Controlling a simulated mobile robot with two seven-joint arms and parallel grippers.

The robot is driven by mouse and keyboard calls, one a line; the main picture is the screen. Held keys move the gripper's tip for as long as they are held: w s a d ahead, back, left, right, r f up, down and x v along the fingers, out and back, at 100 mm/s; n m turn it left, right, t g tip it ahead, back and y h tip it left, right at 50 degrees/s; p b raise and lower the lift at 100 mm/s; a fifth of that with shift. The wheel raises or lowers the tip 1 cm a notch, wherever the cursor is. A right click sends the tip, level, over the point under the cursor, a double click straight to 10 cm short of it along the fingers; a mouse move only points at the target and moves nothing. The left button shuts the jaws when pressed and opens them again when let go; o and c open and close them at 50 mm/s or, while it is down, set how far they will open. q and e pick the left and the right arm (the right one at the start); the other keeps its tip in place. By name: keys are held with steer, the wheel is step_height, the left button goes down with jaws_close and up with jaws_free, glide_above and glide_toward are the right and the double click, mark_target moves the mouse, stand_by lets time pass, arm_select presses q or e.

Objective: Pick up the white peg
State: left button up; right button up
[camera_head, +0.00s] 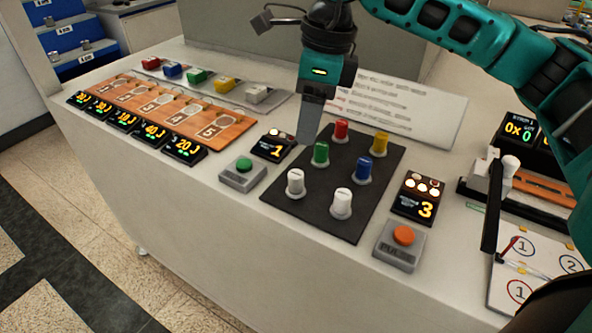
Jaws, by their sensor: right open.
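A white peg (295,182) stands upright at the near left of a black mat (322,224). A second white peg (341,204) stands to its right, nearer me. Another white-topped piece (257,92) sits at the right end of a row at the back left. My right gripper (309,128) points down over the far left part of the mat, beyond the two white pegs and apart from them. It is open, seen edge-on, and I see nothing between its fingers. My left gripper is not in view.
Green (320,153), red (340,131) and yellow (379,144) topped pegs stand on the mat. A green button (243,165) and an orange button (403,235) flank it. A wooden numbered board (165,112) lies left. A lever (509,165) stands right.

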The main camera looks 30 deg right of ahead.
mark_target(296, 174)
steer(key=f, duration=0.4)
steer(key=a+f, duration=0.1)
steer(key=f, duration=0.3)
steer(key=a+f, duration=0.1)
steer(key=f, duration=0.3)
steer(key=shift+w+f, duration=0.1)
steer(key=shift+w, duration=0.25)
jaws_close()
